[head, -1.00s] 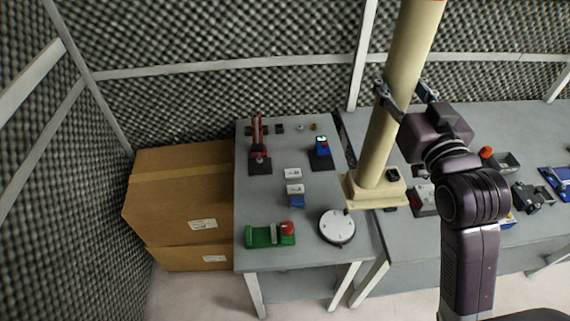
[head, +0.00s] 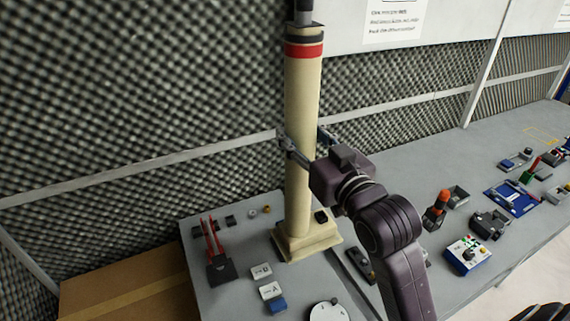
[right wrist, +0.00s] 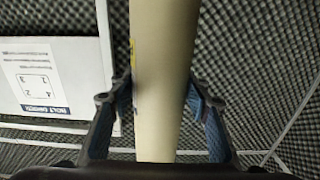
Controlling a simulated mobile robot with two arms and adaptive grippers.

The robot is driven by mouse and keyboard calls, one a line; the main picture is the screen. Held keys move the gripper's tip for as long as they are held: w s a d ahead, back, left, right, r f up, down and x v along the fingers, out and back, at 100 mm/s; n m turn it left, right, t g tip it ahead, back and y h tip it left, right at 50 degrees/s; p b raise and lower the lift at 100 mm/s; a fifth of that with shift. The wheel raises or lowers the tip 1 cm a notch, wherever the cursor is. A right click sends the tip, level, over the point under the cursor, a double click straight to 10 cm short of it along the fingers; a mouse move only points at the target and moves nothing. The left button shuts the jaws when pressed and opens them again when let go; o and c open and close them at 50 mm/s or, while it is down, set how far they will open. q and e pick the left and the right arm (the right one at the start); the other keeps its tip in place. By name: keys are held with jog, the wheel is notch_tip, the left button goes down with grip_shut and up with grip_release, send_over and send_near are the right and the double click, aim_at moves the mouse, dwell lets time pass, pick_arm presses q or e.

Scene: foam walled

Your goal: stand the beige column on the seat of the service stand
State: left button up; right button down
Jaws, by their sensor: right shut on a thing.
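The beige column (head: 300,180) stands upright in the head view, with red and black bands near its top and a stepped square base (head: 305,241). My right gripper (head: 307,143) is shut on its shaft at about mid-height. In the right wrist view the shaft (right wrist: 162,80) runs between both fingers. The base shows over the right part of the left grey table; I cannot tell whether it touches anything. A round white disc with dark marks (head: 328,313) is cut off at the bottom edge; I cannot tell whether it is the service stand's seat. My left gripper is out of view.
A cardboard box (head: 130,293) is at left. Several devices, including a white-and-blue box (head: 467,255), crowd the right table. Foam walls stand close behind.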

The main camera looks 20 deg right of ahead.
notch_tip(320, 180, down, 6)
jog(key=b, duration=0.5)
send_over(303, 212)
jog(key=w, duration=0.3)
notch_tip(303, 212, down, 7)
jog(key=shift+d+f+p, duration=0.1)
jog(key=shift+p, duration=0.2)
jog(key=shift+w+f, duration=0.15)
jog(key=shift+f, duration=2.8)
jog(key=c, duration=1.4)
grip_release()
jog(key=shift+f, duration=0.3)
jog(key=o, duration=0.4)
jog(key=shift+s, duration=0.2)
jog(key=shift+c, duration=0.2)
